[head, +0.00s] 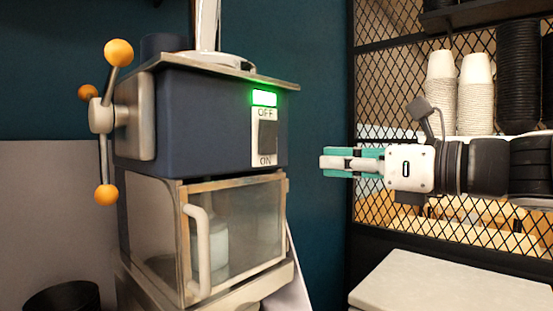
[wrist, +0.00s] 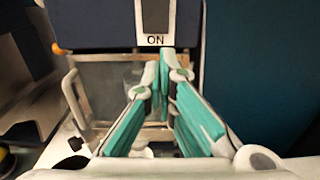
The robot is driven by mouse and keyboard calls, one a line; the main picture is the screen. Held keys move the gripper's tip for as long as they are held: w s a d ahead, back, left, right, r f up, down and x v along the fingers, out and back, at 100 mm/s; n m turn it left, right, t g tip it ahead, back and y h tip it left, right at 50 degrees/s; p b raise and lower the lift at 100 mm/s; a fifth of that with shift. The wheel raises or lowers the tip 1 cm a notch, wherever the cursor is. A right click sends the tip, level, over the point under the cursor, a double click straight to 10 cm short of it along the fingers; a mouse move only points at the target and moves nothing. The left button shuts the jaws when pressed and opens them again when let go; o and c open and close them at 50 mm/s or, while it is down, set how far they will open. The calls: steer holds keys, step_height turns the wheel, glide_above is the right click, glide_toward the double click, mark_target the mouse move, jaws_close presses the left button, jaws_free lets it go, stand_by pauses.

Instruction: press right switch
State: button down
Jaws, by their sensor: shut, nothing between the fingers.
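The dark rocker switch (head: 267,137) sits on a white plate on the right part of the blue machine's front, with OFF above it, ON below it and a lit green light (head: 264,98) at the top. In the wrist view the lower part of the switch (wrist: 155,16) shows above the word ON; its top is cut off. My gripper (head: 322,162) is shut and empty, to the right of the machine and apart from it. In the wrist view my gripper's fingertips (wrist: 164,52) meet just below the ON label.
The blue machine (head: 205,120) has a lever with orange knobs (head: 118,53) at its left and a glass-fronted door with a pale handle (head: 198,250) below, with a container behind the glass. A mesh rack with paper cups (head: 475,95) stands behind my arm. A pale counter (head: 450,284) lies below it.

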steer(key=shift+f+v, duration=0.15)
steer(key=shift+v, duration=0.6)
steer(key=shift+f+v, duration=0.1)
steer(key=shift+v, duration=0.65)
steer(key=s+a+f+n+g+h, duration=0.25)
steer(key=s+f+n, duration=0.25)
steer(key=f+n, duration=0.25)
steer(key=s+a+f+n+g+h, duration=0.1)
steer(key=s+f+n+g+h, duration=0.1)
steer(key=s+f+n+g, duration=0.5)
steer(key=s+d+f+n+t+h, duration=0.2)
steer(key=s+d+f+n+h, duration=0.2)
steer(key=d+f+n+h, duration=0.4)
step_height(320, 180, down, 3)
steer(key=d+n, duration=0.1)
steer(key=n, duration=0.3)
steer(key=shift+s+d, duration=0.3)
steer(key=shift+d, duration=0.05)
